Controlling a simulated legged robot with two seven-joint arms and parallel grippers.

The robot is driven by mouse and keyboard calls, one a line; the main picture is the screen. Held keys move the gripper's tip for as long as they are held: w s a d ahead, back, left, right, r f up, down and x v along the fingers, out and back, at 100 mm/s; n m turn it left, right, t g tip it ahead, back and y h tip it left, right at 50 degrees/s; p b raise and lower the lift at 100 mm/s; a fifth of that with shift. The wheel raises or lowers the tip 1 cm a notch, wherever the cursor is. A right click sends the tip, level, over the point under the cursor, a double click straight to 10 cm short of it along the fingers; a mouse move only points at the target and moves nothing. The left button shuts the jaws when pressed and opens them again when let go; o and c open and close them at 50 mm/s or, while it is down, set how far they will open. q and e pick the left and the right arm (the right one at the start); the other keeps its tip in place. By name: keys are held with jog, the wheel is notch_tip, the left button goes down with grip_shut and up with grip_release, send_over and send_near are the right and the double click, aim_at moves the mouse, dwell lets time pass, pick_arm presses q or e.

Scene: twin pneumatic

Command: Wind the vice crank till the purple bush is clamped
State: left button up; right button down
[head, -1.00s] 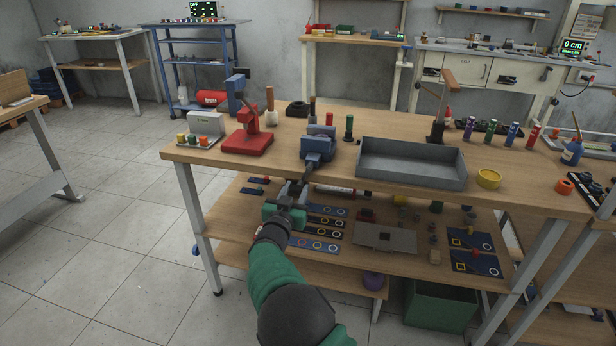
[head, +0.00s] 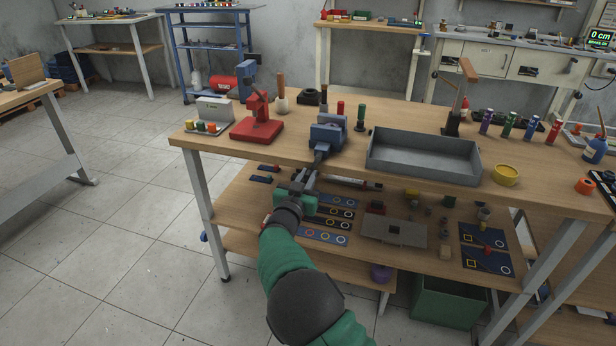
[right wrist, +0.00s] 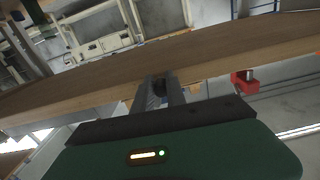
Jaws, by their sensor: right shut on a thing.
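The blue vice (head: 328,134) is mounted at the front edge of the wooden workbench. My right gripper (head: 312,170) is just in front of the vice, below the bench edge. In the right wrist view, the fingers (right wrist: 160,92) are close together around a small dark part, which I take for the vice crank; the fingers hide most of it. I cannot make out a purple bush in the vice jaws. My left gripper is not in view.
A red press (head: 258,124) stands left of the vice, and a grey tray (head: 424,170) sits close on its right. The lower shelf, with dark marked boards (head: 328,220), is below my right gripper. Open floor lies to the left.

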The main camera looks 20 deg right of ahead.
jog(key=shift+r, duration=0.3)
jog(key=shift+w+r, duration=0.1)
